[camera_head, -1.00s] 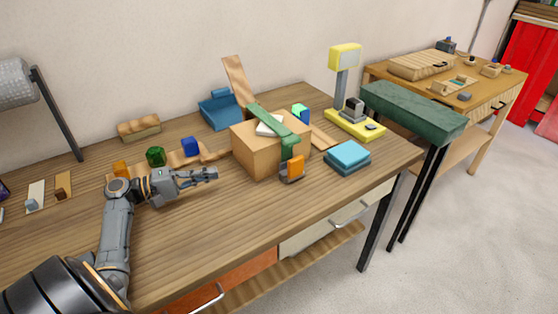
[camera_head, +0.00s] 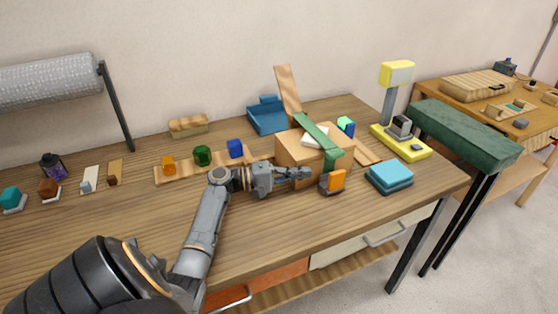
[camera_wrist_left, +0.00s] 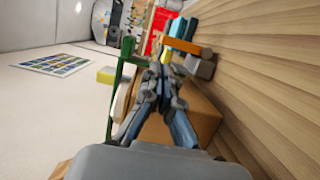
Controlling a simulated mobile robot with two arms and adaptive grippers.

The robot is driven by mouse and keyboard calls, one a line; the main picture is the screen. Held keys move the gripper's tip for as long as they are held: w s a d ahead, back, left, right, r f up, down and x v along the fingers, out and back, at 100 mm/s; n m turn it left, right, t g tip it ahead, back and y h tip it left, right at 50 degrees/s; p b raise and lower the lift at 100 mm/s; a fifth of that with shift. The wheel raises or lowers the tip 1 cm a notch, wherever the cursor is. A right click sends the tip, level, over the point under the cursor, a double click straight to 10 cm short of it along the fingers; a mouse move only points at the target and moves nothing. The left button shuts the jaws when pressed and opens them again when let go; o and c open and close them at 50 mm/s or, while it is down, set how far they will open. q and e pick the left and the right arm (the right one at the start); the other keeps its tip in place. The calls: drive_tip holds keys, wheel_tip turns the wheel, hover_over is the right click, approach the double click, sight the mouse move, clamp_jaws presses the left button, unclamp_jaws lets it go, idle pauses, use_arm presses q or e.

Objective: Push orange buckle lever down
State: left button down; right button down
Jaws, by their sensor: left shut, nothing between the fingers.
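The orange buckle lever (camera_head: 337,180) stands up from a dark grey buckle (camera_head: 325,185) at the front of a cardboard box (camera_head: 296,150). A green strap (camera_head: 318,133) runs over the box and hangs down towards the buckle. My left gripper (camera_head: 306,173) is shut and empty, in front of the box and just left of the buckle, seemingly apart from it. In the left wrist view the closed fingers (camera_wrist_left: 166,78) point towards the orange lever (camera_wrist_left: 181,43) and grey buckle (camera_wrist_left: 201,67), with the strap (camera_wrist_left: 123,75) to the left. My right gripper is not in view.
Blue stacked pads (camera_head: 389,177) lie right of the buckle. A yellow-based device (camera_head: 412,147) stands behind them. A wooden strip (camera_head: 175,176) with coloured blocks lies left of the box. The table front is mostly clear.

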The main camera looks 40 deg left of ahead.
sight(336, 182)
use_arm(q)
drive_tip(key=x, duration=0.6)
drive_tip(key=shift+s, duration=0.15)
